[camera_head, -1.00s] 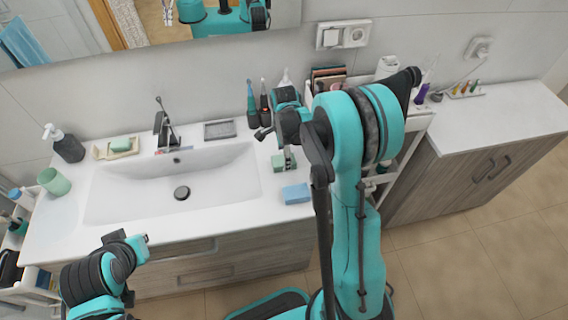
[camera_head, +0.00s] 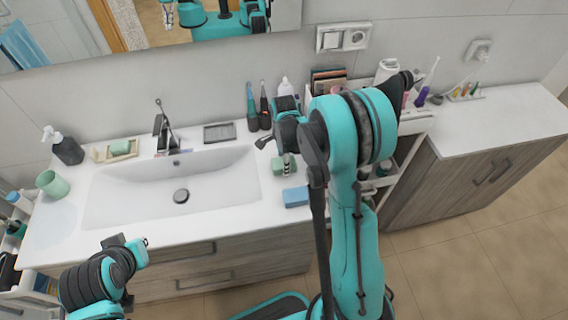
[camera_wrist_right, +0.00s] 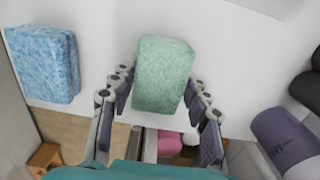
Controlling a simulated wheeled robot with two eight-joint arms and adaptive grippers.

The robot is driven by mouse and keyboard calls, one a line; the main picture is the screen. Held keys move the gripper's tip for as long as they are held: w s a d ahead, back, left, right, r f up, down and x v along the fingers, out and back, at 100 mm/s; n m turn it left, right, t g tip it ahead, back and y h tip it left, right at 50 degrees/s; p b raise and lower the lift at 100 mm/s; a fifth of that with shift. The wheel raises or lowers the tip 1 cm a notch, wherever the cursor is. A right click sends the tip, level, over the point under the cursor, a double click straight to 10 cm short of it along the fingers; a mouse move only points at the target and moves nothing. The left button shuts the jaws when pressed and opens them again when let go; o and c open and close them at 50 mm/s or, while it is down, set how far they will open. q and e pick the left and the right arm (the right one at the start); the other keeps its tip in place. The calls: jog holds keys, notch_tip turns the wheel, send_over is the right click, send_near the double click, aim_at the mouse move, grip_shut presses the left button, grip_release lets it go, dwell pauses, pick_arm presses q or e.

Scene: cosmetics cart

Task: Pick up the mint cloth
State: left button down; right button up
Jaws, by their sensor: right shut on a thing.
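The mint cloth (camera_wrist_right: 165,72) is a folded pale-green block on the white countertop, seen in the right wrist view. It also shows in the head view (camera_head: 278,166), partly hidden by my right gripper (camera_head: 287,166). In the wrist view the two fingers of that gripper (camera_wrist_right: 160,120) are on either side of the cloth's near end, and it is shut on the cloth. I cannot tell whether the cloth is clear of the counter. My left arm shows at lower left in the head view, with its end (camera_head: 138,250) short of the counter; its fingers cannot be made out.
A blue folded cloth (camera_head: 296,197) lies by the counter's front edge, close to the mint cloth. The sink basin (camera_head: 225,185) is to the left. Toothbrushes (camera_head: 258,108) and a white bottle (camera_head: 285,87) stand behind my right gripper. A white cart (camera_head: 415,124) stands at right.

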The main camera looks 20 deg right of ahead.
notch_tip(320, 180, up, 5)
jog(key=shift+f+p, duration=0.2)
jog(key=shift+p, duration=0.5)
jog(key=s+d+r+p, duration=0.2)
jog(key=s+d+r, duration=0.4)
jog(key=s, duration=0.4)
jog(key=shift+d+r, duration=0.15)
jog(key=shift+r, duration=0.05)
jog(key=shift+w, duration=0.1)
jog(key=o, duration=0.4)
jog(key=shift+c, duration=0.2)
jog(key=c, duration=0.3)
jog(key=shift+c, duration=0.2)
